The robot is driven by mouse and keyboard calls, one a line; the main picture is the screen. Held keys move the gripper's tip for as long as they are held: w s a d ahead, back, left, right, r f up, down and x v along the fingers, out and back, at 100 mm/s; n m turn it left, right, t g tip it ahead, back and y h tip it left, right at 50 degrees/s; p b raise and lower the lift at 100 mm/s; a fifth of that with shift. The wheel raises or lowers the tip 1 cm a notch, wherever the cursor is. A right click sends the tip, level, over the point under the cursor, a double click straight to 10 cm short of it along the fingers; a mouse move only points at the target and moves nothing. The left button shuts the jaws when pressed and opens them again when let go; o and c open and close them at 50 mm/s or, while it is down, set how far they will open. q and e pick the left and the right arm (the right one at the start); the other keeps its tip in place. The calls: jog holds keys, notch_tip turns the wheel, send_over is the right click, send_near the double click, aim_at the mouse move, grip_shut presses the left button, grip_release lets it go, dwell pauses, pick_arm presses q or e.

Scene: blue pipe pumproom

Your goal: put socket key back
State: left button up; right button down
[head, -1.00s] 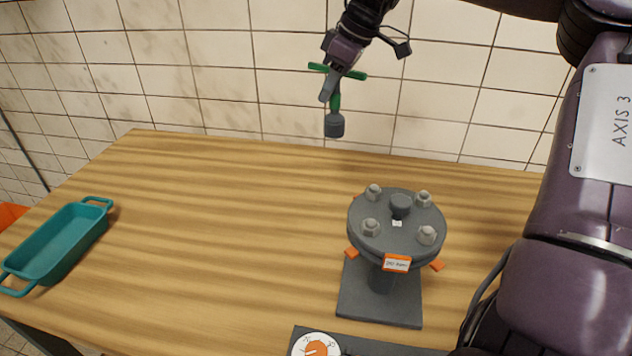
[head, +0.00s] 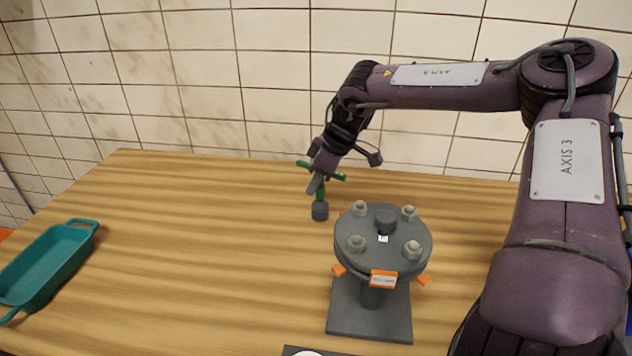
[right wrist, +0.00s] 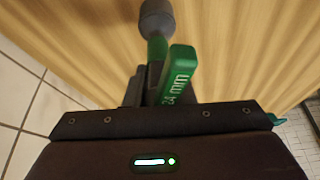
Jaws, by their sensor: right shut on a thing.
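The socket key has a green T-handle and shaft with a dark grey socket (head: 320,211) at its lower end. My right gripper (head: 317,184) is shut on it near the handle. The key hangs roughly upright, socket down, left of and behind the flange; I cannot tell whether the socket touches the table. In the right wrist view the green handle (right wrist: 178,75) reads "24 mm", and the grey socket (right wrist: 156,17) shows beyond it. My left gripper is not in view.
A grey round flange (head: 383,240) with several bolts and orange tags stands on a square base at the right of the wooden table (head: 200,250). A teal tray (head: 45,265) lies at the far left. The table between them is clear. A tiled wall is behind.

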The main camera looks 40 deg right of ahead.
jog(key=shift+f, duration=0.25)
jog(key=shift+f, duration=0.1)
jog(key=c, duration=1.2)
grip_release()
jog(key=shift+c, duration=0.2)
jog(key=shift+s+d+r, duration=0.1)
jog(key=shift+r, duration=0.5)
jog(key=v, duration=1.1)
